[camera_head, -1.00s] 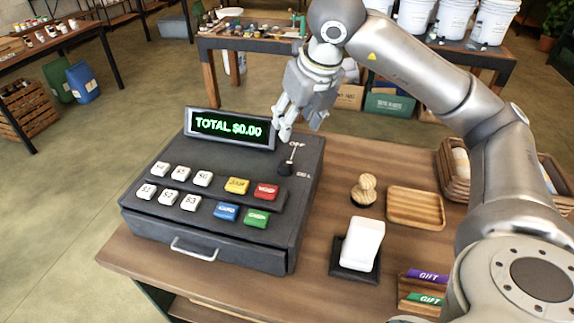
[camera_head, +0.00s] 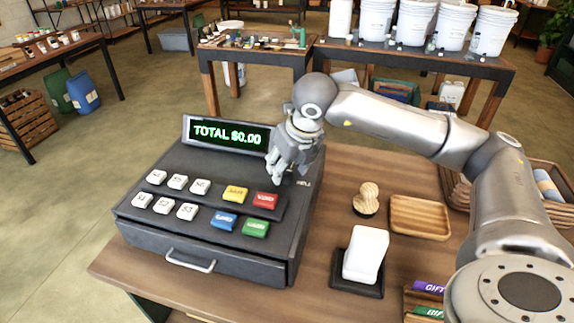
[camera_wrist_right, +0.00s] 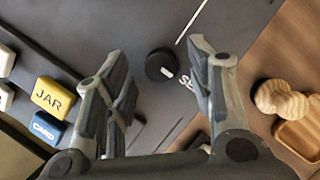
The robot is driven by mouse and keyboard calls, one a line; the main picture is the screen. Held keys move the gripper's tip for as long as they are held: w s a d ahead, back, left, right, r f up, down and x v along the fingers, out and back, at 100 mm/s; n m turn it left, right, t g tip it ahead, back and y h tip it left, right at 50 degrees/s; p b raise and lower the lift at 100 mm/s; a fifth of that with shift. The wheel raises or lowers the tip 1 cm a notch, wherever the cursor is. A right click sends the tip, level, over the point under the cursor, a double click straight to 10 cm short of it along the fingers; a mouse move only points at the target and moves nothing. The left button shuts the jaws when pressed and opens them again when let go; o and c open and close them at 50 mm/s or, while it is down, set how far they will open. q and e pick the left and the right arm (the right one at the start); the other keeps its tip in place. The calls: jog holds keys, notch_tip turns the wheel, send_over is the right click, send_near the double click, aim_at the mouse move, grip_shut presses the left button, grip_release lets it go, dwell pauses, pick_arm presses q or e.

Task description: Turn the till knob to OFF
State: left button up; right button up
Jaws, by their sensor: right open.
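The till (camera_head: 140,226) is a dark grey register on the wooden counter, with its display (camera_head: 226,134) reading TOTAL $0.00. The black round till knob (camera_wrist_right: 160,64) shows in the right wrist view. Its white mark points down-right, towards a partly hidden label starting "SE". The OFF label is not visible now. My right gripper (camera_head: 275,178) is over the till's right side and hides the knob in the head view. In the right wrist view the right gripper (camera_wrist_right: 158,88) is open, its fingers on either side of the knob in the picture; contact cannot be told. My left gripper is out of view.
Several keys, including a red one (camera_head: 265,200), lie left of the gripper. On the counter to the right are a wooden stamp (camera_head: 367,198), a wooden tray (camera_head: 420,216) and a white block on a black base (camera_head: 365,252).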

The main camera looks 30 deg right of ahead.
jog(key=shift+w+f, duration=0.2)
jog(key=shift+f, duration=0.45)
jog(key=c, duration=1)
